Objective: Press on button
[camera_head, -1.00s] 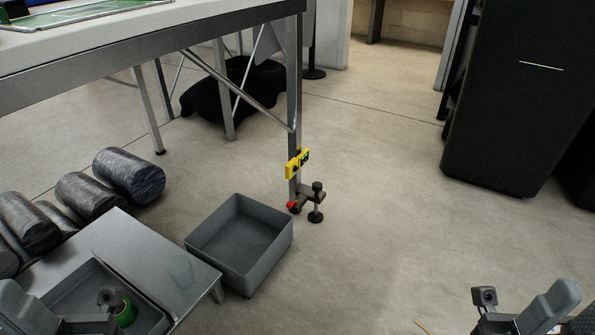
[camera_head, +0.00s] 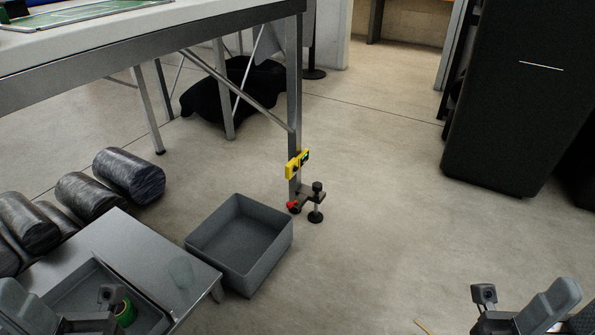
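A yellow box (camera_head: 297,164) with a dark face is fixed on the lower part of the table leg; it may carry the button, but it is too small to tell. A small red part (camera_head: 293,205) sits below it, by the leg's foot. My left gripper (camera_head: 92,322) is at the bottom left, over the low metal bench, far from the yellow box. My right gripper (camera_head: 510,322) is at the bottom right, over the floor. Both are cut off by the lower edge, so their fingertips are hidden.
A large table (camera_head: 150,42) spans the upper left. A grey open bin (camera_head: 240,283) stands on the floor beside the low metal bench (camera_head: 135,250). Dark rolls (camera_head: 130,174) lie at left. A black cabinet (camera_head: 515,110) stands at right. The middle floor is clear.

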